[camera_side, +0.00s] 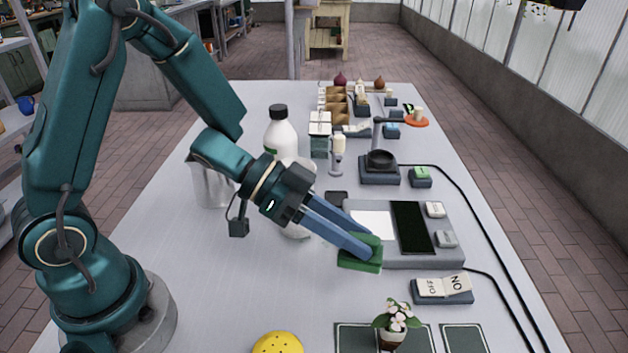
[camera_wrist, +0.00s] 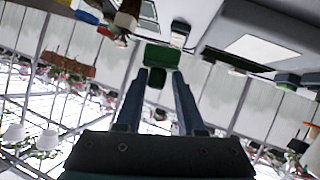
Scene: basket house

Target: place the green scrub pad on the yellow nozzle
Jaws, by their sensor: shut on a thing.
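The green scrub pad (camera_side: 359,263) is a small green block. My gripper (camera_side: 372,246) is shut on it, with the blue fingers slanting down to the right. In the side view the pad overlaps the lower left part of the grey console; I cannot tell whether it touches the console or the table. In the wrist view the pad (camera_wrist: 162,56) lies beyond the tips of my gripper (camera_wrist: 158,80). The yellow nozzle (camera_side: 277,344) shows as a yellow dome with small dark holes, cut off by the bottom edge. It is left of and nearer than the pad.
The grey console (camera_side: 440,256) with a black panel is beside the pad. An ON/OFF switch (camera_side: 443,289) and a potted flower (camera_side: 394,324) are nearer. A white bottle (camera_side: 281,135) and metal pitcher (camera_side: 208,185) stand behind my arm.

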